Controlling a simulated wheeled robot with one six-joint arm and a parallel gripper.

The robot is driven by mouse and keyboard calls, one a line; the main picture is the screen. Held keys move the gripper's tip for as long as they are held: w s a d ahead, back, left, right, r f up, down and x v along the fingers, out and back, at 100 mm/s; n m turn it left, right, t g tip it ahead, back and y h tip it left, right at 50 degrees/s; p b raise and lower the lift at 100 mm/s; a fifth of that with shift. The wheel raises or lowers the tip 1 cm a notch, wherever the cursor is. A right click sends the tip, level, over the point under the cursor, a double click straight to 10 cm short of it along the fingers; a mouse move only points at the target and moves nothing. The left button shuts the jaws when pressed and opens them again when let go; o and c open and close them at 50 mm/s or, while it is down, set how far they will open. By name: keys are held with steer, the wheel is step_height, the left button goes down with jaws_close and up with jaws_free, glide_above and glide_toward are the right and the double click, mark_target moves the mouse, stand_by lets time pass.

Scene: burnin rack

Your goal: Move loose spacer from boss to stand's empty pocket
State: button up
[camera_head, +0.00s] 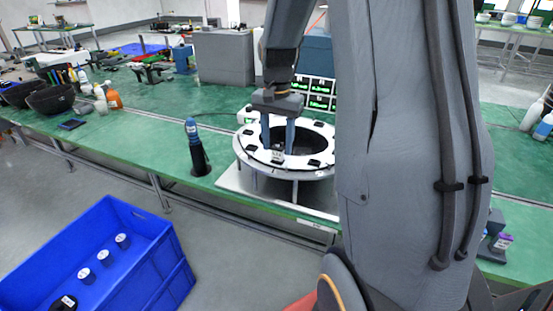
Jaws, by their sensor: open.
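A white ring (304,161) with several black pads lies on a round grey stand (295,174) on the green bench. A small greyish piece (277,156) sits at the ring's near inner edge; it may be the loose spacer, but it is too small to be sure. My gripper (277,150) points down over the ring, open, with one finger on each side of that piece. I cannot tell whether the fingers touch it. The boss and the empty pocket cannot be made out clearly. My arm hides the ring's right surroundings.
A dark bottle-like tool with a blue top (196,147) stands left of the ring. A blue crate (150,247) with several small cylinders is on the floor at lower left. Green-lit displays (318,94) stand behind the ring. The bench front left of the tool is clear.

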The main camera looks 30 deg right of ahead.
mark_target(278, 145)
steer(key=shift+f+b, duration=0.3)
steer(key=shift+f, duration=0.8)
steer(key=shift+p, duration=0.55)
stand_by(0.3)
jaws_close()
stand_by(0.3)
steer(key=shift+r, duration=0.2)
steer(key=shift+r+p, duration=2.5)
steer(key=shift+r, duration=0.35)
